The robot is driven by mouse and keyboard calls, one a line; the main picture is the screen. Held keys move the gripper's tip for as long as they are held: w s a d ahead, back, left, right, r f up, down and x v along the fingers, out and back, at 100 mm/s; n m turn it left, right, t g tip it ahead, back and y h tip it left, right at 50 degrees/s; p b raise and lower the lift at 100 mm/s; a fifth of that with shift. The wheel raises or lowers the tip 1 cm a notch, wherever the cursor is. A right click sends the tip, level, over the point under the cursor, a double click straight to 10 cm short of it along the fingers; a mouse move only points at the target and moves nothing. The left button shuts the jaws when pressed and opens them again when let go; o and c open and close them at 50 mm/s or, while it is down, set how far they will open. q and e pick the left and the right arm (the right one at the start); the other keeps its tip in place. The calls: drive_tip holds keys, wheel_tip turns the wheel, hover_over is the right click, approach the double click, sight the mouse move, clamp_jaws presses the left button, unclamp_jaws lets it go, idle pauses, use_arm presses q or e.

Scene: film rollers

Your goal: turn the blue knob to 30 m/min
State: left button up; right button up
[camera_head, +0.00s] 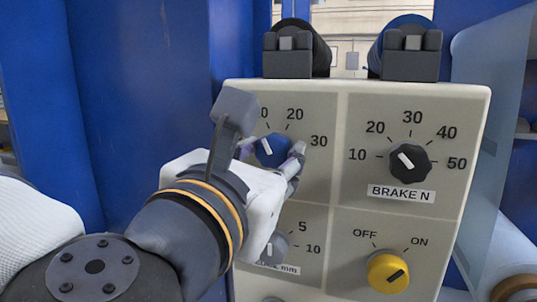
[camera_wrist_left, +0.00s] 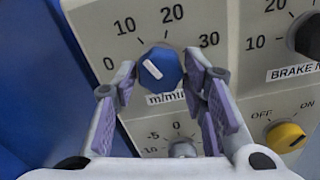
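The blue knob (camera_head: 272,151) is on the upper left of the beige control panel, partly covered by my gripper in the head view. In the left wrist view the knob (camera_wrist_left: 168,66) shows whole, on a scale marked 0, 10, 20 and 30 with a partly hidden m/min label (camera_wrist_left: 166,98). Its white mark slants up and left, roughly toward 10. My left gripper (camera_head: 268,148) has its fingers on either side of the knob. In the left wrist view the gripper (camera_wrist_left: 160,72) looks open, with narrow gaps beside the knob. My right gripper is not in view.
The black BRAKE N knob (camera_head: 410,163) is to the right. The yellow OFF/ON knob (camera_head: 388,272) is below it. A grey knob (camera_head: 273,247) marked in mm sits under the blue one. Dark roller mounts (camera_head: 411,62) stand above the panel (camera_head: 340,150). A blue wall (camera_head: 140,80) is left.

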use_arm(q)
drive_tip(key=c, duration=0.5)
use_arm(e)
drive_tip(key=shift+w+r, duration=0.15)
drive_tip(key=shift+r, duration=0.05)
use_arm(q)
drive_tip(key=shift+r+m+p, duration=0.25)
drive_tip(key=shift+m+p, duration=0.65)
drive_tip(key=shift+m, duration=0.1)
drive_tip(key=m+p, duration=0.2)
drive_tip(key=m, duration=0.1)
drive_tip(key=m+p, duration=0.3)
drive_tip(key=m, duration=0.1)
drive_tip(key=m+p, duration=0.2)
drive_tip(key=m, duration=0.1)
drive_tip(key=shift+r+m+p, duration=0.3)
drive_tip(key=shift+m+p, duration=0.1)
drive_tip(key=m, duration=0.2)
drive_tip(key=shift+a+f+m+p, duration=0.1)
drive_tip(key=shift+f+m+p, duration=0.1)
drive_tip(key=shift+m+p, duration=0.15)
drive_tip(key=shift+w+f+m, duration=0.1)
drive_tip(key=shift+m, duration=1.95)
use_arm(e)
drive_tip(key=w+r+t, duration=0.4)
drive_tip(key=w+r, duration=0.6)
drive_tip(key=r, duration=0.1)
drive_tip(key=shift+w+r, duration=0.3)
